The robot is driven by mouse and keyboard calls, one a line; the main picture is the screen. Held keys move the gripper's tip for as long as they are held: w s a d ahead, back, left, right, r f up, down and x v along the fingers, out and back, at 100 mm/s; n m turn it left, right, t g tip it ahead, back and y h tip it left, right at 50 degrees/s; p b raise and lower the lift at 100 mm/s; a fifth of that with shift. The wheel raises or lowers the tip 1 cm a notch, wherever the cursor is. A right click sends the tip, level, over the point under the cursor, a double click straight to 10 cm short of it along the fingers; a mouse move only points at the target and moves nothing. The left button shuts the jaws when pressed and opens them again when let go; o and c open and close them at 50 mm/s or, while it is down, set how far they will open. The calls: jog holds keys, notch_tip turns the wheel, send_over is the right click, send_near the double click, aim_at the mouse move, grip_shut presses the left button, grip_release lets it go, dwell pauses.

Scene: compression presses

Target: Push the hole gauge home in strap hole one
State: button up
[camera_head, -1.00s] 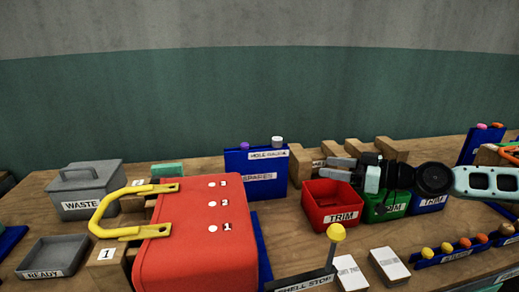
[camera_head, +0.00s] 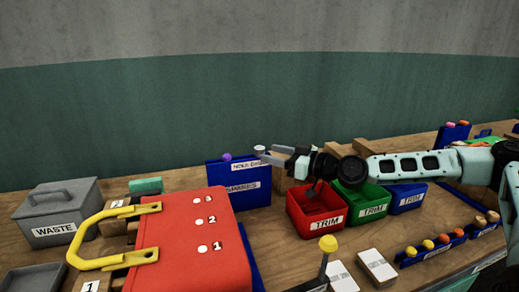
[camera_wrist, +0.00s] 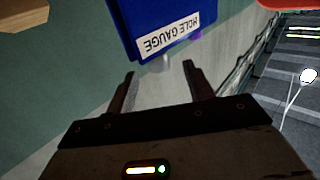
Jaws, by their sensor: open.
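The hole gauge, a pale-topped peg (camera_head: 260,149), stands in the blue holder (camera_head: 238,198) labelled HOLE GAUGE and SPARES. In the wrist view, the pale peg (camera_wrist: 163,63) shows between the fingertips, below the inverted label; contact cannot be told. My gripper (camera_head: 268,157) is open at the holder's upper right, and its open fingers show in the wrist view (camera_wrist: 160,72). The red strap piece (camera_head: 185,255) has three white-marked holes labelled 1, 2 and 3. Strap hole one (camera_head: 203,249) is the nearest. A yellow handle (camera_head: 100,240) is at its left.
A purple-topped peg (camera_head: 227,157) stands left of the gauge. Red (camera_head: 305,215), green (camera_head: 365,212) and blue (camera_head: 408,205) TRIM bins lie below my arm. A yellow-knobbed lever (camera_head: 328,244) stands in front. The grey WASTE bin (camera_head: 50,205) is far left.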

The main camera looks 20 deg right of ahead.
aim_at(260, 148)
jog(key=p+x, duration=0.1)
jog(key=x, duration=0.1)
jog(key=r+p+x, duration=0.1)
jog(key=x, duration=0.1)
jog(key=shift+w+a, duration=0.1)
jog(key=shift+w, duration=0.05)
jog(key=shift+w+a+f, duration=0.15)
jog(key=shift+w+a, duration=0.2)
jog(key=shift+w, duration=0.05)
jog(key=c, duration=1.1)
